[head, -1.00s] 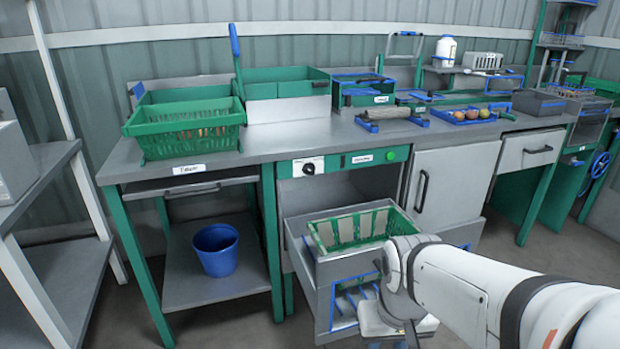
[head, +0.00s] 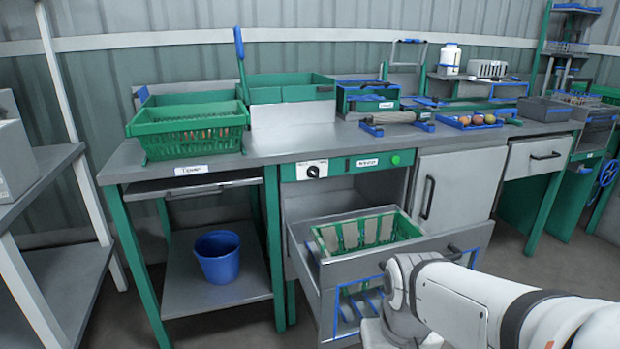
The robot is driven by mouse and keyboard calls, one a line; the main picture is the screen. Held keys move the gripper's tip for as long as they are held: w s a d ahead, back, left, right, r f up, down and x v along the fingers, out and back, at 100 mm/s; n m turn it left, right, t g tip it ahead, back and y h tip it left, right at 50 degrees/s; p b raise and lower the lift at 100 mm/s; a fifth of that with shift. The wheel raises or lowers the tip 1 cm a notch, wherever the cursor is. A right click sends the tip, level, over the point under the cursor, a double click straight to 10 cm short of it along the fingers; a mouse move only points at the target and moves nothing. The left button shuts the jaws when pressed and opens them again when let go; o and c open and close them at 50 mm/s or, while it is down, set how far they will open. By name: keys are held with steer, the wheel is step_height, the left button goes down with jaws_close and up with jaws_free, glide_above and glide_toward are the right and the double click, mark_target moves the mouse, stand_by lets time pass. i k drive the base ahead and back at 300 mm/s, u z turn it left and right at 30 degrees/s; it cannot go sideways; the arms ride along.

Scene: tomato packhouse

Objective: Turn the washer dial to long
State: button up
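The washer dial (head: 313,171) is a small black knob on a white plate, set in the green front panel (head: 345,164) under the bench top. Its markings are too small to read. A round green button (head: 396,160) and a white label sit to its right on the same panel. My arm comes in from the lower right, with its wrist in front of the open drawer, below and right of the dial. My gripper's fingers are hidden or out of the frame, and the arm is clear of the dial.
The open drawer (head: 343,267) juts out below the dial and holds a green basket (head: 368,232). A green crate (head: 187,130) and a tray of tomatoes (head: 473,121) stand on the bench (head: 262,148). A blue bucket (head: 217,258) sits on the lower left shelf.

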mark_target(313, 172)
steer(key=z, duration=1.25)
steer(key=k, duration=0.85)
steer(key=u, duration=1.1)
steer(key=i, duration=0.5)
